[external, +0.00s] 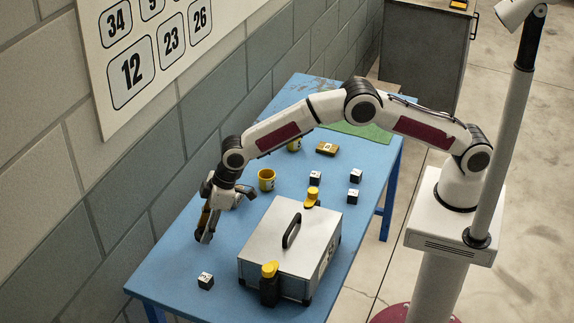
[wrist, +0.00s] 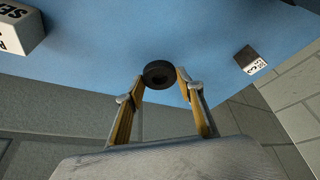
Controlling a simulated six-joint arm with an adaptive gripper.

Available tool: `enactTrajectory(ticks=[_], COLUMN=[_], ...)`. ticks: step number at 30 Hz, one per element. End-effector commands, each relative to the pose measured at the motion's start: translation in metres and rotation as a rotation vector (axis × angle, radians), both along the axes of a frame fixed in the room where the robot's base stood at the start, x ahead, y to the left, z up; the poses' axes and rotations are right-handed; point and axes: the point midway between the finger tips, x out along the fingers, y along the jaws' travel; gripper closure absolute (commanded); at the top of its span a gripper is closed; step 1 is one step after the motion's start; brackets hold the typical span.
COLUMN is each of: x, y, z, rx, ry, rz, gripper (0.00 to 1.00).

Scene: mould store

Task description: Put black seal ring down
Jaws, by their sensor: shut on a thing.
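The black seal ring (wrist: 156,68) is a thick dark ring with a round hole, seen between my fingertips in the wrist view. My gripper (wrist: 161,78) is shut on it, one yellow-brown finger at each side. In the external view my gripper (external: 205,236) points down over the blue table (external: 172,270), close to its wall-side edge and left of the metal case. There the ring cannot be made out clearly against the dark fingertips. I cannot tell whether the ring touches the table or hangs just above it.
A labelled cube (external: 206,281) lies near the front. A yellow cup (external: 266,180) and more cubes (external: 315,178) stand farther back. The block wall (external: 90,245) is close left.

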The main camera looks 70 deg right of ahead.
Motion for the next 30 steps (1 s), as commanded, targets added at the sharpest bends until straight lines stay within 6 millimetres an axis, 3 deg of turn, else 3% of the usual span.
enactTrajectory(ticks=[7, 23, 24, 25, 30], x=[0.000, 0.000, 0.000, 0.000, 0.000], y=[0.000, 0.000, 0.000, 0.000, 0.000], z=[-0.025, -0.030, -0.030, -0.030, -0.030], rx=[0.000, 0.000, 0.000, 0.000, 0.000], ry=[0.000, 0.000, 0.000, 0.000, 0.000], rz=[0.000, 0.000, 0.000, 0.000, 0.000], gripper=[0.78, 0.78, 0.55, 0.48, 0.46])
